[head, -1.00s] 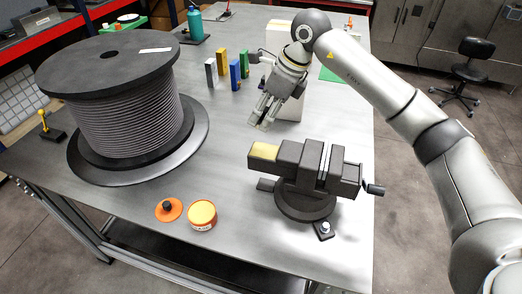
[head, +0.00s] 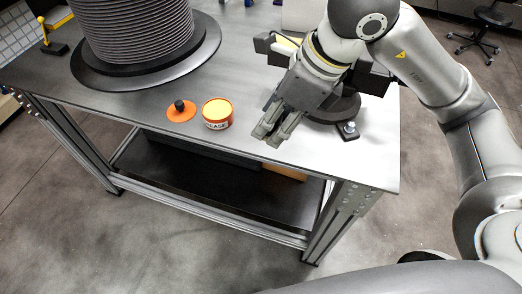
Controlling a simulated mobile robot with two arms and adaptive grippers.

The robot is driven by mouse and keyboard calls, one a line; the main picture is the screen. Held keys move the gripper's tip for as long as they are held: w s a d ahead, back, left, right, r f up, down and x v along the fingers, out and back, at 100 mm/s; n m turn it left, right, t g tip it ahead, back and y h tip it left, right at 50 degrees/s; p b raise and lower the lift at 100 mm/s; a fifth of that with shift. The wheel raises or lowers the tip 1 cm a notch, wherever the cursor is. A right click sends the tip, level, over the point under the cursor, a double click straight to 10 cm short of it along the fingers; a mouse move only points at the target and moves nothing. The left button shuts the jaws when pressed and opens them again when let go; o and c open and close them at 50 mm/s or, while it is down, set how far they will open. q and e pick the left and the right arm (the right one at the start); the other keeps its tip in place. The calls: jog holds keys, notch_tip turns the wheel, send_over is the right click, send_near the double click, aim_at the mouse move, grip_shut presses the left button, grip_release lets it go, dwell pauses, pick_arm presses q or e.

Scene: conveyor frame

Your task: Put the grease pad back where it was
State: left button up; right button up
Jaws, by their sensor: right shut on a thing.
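My right gripper (head: 268,136) points down over the table's front part, just right of an open tin (head: 217,114). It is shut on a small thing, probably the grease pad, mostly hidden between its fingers. The tin is orange with a yellowish top and a white label reading GREASE. It stands upright, apart from the gripper. An orange disc (head: 181,112) with a black knob lies flat to the left of the tin. My left gripper is out of view.
A dark vise (head: 264,43) stands behind my right gripper, partly hidden by it. A large cable reel (head: 140,75) stands at the left back. The table's front edge (head: 250,155) runs close below the tin. A lower shelf (head: 210,185) lies underneath.

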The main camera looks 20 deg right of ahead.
jog(key=shift+s+a+f, duration=0.1)
jog(key=shift+s+f, duration=0.2)
jog(key=shift+s, duration=0.2)
jog(key=shift+s+a+f, duration=0.1)
jog(key=shift+s+f, duration=0.2)
jog(key=shift+s, duration=0.2)
jog(key=w+f+p, duration=0.1)
jog(key=w+f, duration=0.2)
jog(key=w, duration=0.1)
jog(key=w+d+f+p, duration=0.1)
jog(key=w+f, duration=0.2)
jog(key=w, duration=0.1)
jog(key=w+d+f+p, duration=0.1)
jog(key=w+f, duration=0.2)
jog(key=w, duration=0.1)
jog(key=shift+w+d, duration=0.25)
jog(key=shift+w, duration=0.15)
jog(key=f+p, duration=0.1)
jog(key=f, duration=0.2)
jog(key=shift+w+f+p, duration=0.35)
jog(key=shift+p, duration=0.05)
jog(key=shift+f, duration=0.15)
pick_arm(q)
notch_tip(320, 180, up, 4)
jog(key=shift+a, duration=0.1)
